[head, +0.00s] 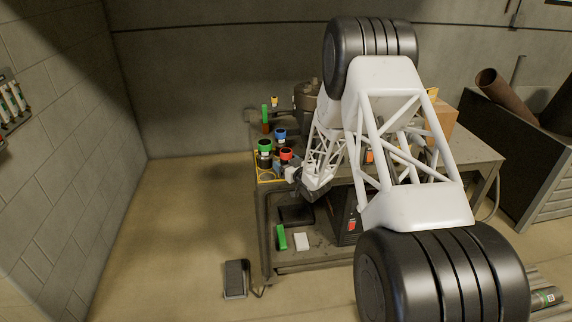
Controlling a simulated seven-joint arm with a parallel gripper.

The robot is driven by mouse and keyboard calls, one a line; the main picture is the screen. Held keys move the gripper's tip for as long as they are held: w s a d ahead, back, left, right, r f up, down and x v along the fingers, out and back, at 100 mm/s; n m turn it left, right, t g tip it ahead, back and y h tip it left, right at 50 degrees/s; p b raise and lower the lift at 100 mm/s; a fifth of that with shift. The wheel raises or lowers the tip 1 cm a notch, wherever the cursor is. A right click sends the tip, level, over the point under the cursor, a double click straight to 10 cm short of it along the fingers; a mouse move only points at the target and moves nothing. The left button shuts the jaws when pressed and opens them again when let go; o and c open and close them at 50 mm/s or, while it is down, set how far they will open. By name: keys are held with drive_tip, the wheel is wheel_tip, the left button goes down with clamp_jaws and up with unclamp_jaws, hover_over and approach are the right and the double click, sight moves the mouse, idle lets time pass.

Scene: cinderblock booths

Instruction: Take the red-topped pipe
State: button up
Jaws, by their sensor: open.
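The red-topped pipe (286,154) stands at the left end of the metal workbench (472,160), with its red top showing. A green-topped pipe (265,147) is just left of it and a blue-topped one (280,135) is behind it. My gripper (291,174) is small in the picture, just below and close beside the red-topped pipe. It is open and appears empty. I cannot tell whether it touches the pipe. My wrist and white lattice arm hide part of the pipes' right side and much of the bench.
A yellow-edged tray (258,172) lies by the pipes at the bench corner. A green bottle (265,113) and a grey metal housing (306,98) are behind. A cardboard box (441,118) stands at right. A lower shelf holds a green item (281,237).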

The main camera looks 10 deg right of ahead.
sight(289, 158)
drive_tip(key=c, duration=1.4)
drive_tip(key=shift+r, duration=0.25)
drive_tip(key=shift+c, duration=0.2)
drive_tip(key=shift+r, duration=1.35)
drive_tip(key=shift+s+r, duration=0.2)
drive_tip(key=shift+r, duration=0.05)
drive_tip(key=s+r, duration=0.1)
drive_tip(key=s, duration=1.4)
drive_tip(key=shift+s+d+r, duration=0.2)
drive_tip(key=shift+s, duration=0.1)
drive_tip(key=shift+f, duration=0.15)
